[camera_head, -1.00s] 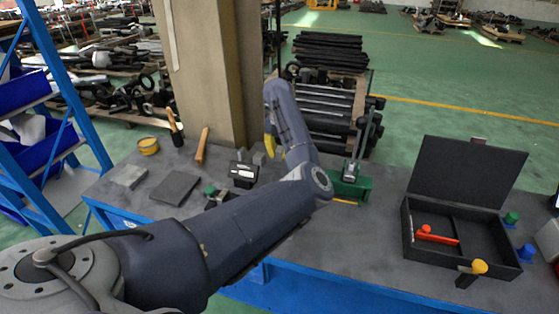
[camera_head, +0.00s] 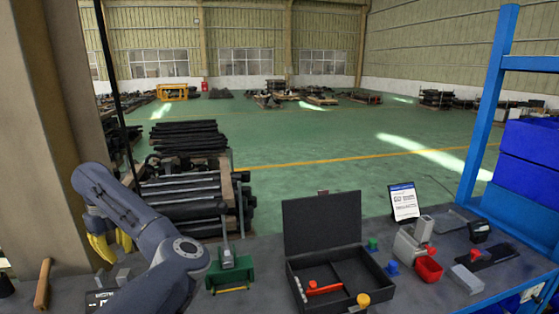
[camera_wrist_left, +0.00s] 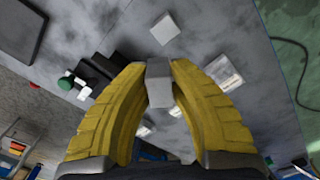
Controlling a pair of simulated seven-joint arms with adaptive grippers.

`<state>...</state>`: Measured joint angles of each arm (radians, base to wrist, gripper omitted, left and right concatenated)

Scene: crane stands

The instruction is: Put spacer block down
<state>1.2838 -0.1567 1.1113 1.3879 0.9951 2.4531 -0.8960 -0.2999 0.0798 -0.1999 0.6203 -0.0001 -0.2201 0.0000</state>
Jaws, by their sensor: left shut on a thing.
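My left gripper (camera_head: 108,245) has yellow fingers and hangs at the left of the head view, above the left part of the workbench. In the left wrist view its fingers (camera_wrist_left: 158,75) are shut on a small grey spacer block (camera_wrist_left: 159,88), gripped between the tips. A second pale grey block (camera_wrist_left: 165,28) lies on the bench beyond the fingertips, apart from the held one in the picture. I cannot tell how high the held block is above the bench. The right gripper is not in view.
On the bench are a wooden-handled tool (camera_head: 43,284), a green vise-like fixture (camera_head: 230,272) and an open black case (camera_head: 322,222). In the wrist view, a green-knobbed item (camera_wrist_left: 66,83) and a dark plate (camera_wrist_left: 18,28) lie left.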

